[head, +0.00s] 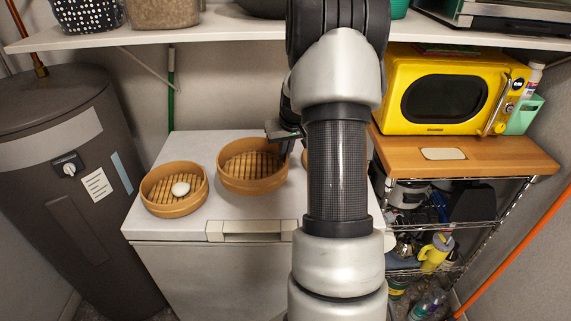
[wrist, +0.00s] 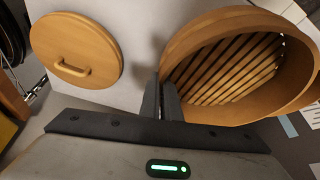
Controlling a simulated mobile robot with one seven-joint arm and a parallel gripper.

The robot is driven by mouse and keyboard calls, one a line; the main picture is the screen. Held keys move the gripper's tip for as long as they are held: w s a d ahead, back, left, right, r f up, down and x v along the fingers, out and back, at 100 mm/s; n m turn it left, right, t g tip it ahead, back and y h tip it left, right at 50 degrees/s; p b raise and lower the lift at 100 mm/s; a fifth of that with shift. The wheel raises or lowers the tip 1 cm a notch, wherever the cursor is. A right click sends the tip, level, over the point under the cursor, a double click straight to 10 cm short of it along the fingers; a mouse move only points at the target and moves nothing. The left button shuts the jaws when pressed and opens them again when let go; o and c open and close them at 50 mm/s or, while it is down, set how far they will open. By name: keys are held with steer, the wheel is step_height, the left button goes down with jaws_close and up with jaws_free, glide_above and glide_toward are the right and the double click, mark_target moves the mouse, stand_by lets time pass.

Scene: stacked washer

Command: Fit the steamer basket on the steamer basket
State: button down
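A round wooden steamer basket (head: 160,207) with a white bun (head: 180,189) inside stands at the left of the white top. A second, slatted steamer basket (head: 253,185) is to its right, empty; it fills the right of the wrist view (wrist: 215,105). My gripper (head: 288,133) is at this basket's right far rim. In the wrist view its fingers (wrist: 162,92) are close together with the basket wall between them. Whether this basket is raised off the top is hard to tell. My arm hides the area to its right in the head view.
A round wooden lid (wrist: 72,42) with a handle lies flat on the white top (head: 190,145), mostly hidden by my arm in the head view. A dark water heater (head: 70,220) stands left, a yellow microwave (head: 405,75) right. A shelf (head: 220,28) runs above.

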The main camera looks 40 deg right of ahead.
step_height(320, 180, up, 2)
steer(key=p, duration=0.2)
glide_above(244, 161)
steer(key=shift+r, duration=0.15)
steer(key=w+a+r+p, duration=0.1)
steer(key=w+a, duration=0.5)
steer(key=a, duration=0.5)
steer(key=shift+a+f+b, duration=0.15)
steer(key=shift+f+b, duration=0.55)
steer(key=shift+f, duration=0.7)
steer(key=shift+a+f+b, duration=0.15)
steer(key=shift+f+b, duration=0.5)
steer(key=shift+f, duration=0.7)
steer(key=shift+f+b, duration=0.7)
steer(key=shift+b, duration=0.15)
steer(key=c, duration=2.3)
jaws_free()
steer(key=shift+p+v, duration=2.1)
steer(key=shift+v, duration=3.5)
